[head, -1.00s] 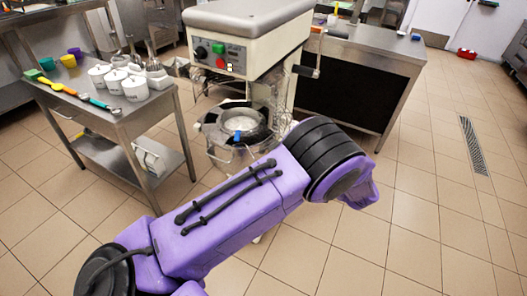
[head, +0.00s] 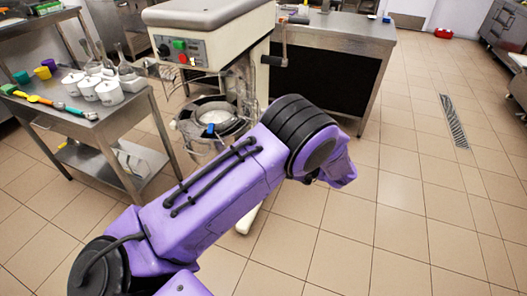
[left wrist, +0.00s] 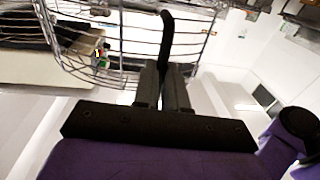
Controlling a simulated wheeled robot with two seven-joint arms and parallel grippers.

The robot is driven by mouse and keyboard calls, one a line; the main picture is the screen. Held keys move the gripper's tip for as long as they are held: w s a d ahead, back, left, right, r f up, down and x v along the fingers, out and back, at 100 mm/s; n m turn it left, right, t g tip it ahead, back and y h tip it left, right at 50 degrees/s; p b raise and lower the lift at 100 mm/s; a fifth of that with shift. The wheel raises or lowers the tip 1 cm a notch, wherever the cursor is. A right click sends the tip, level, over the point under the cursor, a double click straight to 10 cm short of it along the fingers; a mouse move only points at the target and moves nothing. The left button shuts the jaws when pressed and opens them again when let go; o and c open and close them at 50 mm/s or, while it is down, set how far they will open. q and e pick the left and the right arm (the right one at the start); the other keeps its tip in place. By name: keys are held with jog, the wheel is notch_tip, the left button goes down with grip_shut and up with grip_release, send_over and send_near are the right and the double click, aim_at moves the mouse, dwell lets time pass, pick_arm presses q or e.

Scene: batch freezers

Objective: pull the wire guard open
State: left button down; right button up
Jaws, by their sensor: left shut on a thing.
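In the left wrist view the wire guard (left wrist: 125,42) is a curved cage of silvery bars across the top left. A black curved handle (left wrist: 167,35) runs down from it between my left gripper's fingers. My left gripper (left wrist: 163,75) is shut on this handle. The mixer (head: 205,45), cream with a grey top and colored buttons, stands in the head view, its metal bowl (head: 208,138) below. Part of my purple arm covers the area right of the bowl there. My left gripper's fingers are hidden in that view. My right gripper is in neither view.
A steel table (head: 104,125) with white containers, cups and colored spoons stands left of the mixer. A steel counter (head: 345,38) with a dark front stands behind it on the right. The tiled floor (head: 400,200) on the right is clear.

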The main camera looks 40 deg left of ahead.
pick_arm(q)
jog(key=shift+s+d, duration=0.1)
jog(key=shift+s, duration=0.05)
jog(key=c, duration=1.5)
grip_release()
jog(key=shift+o, duration=0.2)
jog(key=b+v, duration=0.2)
jog(key=v, duration=0.7)
jog(key=shift+d+r+b, duration=0.2)
jog(key=shift+r+b, duration=0.1)
jog(key=shift+b, duration=0.1)
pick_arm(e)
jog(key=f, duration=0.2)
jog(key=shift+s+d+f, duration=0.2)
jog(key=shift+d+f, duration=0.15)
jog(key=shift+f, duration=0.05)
